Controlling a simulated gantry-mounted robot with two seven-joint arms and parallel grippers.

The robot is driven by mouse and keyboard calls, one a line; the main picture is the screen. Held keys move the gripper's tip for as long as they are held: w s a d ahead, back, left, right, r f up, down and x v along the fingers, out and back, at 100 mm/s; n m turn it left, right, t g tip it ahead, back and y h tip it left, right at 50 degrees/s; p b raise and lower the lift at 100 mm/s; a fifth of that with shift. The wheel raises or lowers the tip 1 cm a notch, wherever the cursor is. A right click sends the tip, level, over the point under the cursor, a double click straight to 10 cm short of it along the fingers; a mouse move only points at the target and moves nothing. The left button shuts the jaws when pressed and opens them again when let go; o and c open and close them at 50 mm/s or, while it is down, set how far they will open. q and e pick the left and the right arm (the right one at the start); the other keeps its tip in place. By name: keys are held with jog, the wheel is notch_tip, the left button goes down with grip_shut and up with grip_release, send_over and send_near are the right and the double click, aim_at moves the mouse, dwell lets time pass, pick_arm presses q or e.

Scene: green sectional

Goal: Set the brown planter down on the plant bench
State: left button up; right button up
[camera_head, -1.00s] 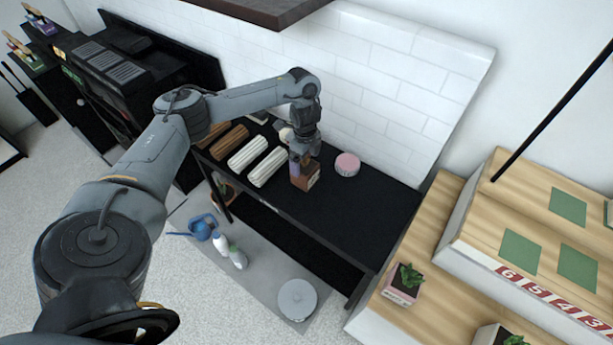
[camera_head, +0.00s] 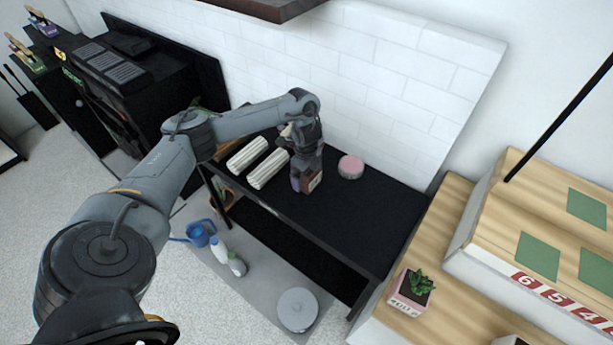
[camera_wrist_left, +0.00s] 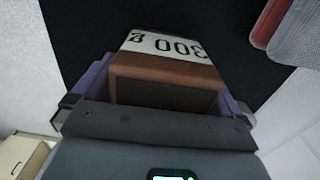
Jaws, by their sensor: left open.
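The brown planter (camera_head: 313,181), a small box with a white label, stands on the black bench (camera_head: 345,215) near its front edge. In the left wrist view the planter (camera_wrist_left: 165,78) shows its brown side and a label with black digits. My left gripper (camera_head: 302,178) is at the planter, with a purple finger on each side of it. The fingers are open around it; any contact is hard to tell. The gripper partly hides the planter in the head view. My right gripper is not in view.
White rolls (camera_head: 267,168) lie left of the planter, and a round pink-topped container (camera_head: 351,166) stands to its right. The bench's right end is clear. A wooden tiered stand (camera_head: 437,230) holds a potted succulent (camera_head: 411,290). Bottles and a blue can are below.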

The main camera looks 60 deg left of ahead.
pick_arm(q)
jog(key=shift+c, duration=0.5)
jog(key=c, duration=1.1)
jog(key=shift+r, duration=0.2)
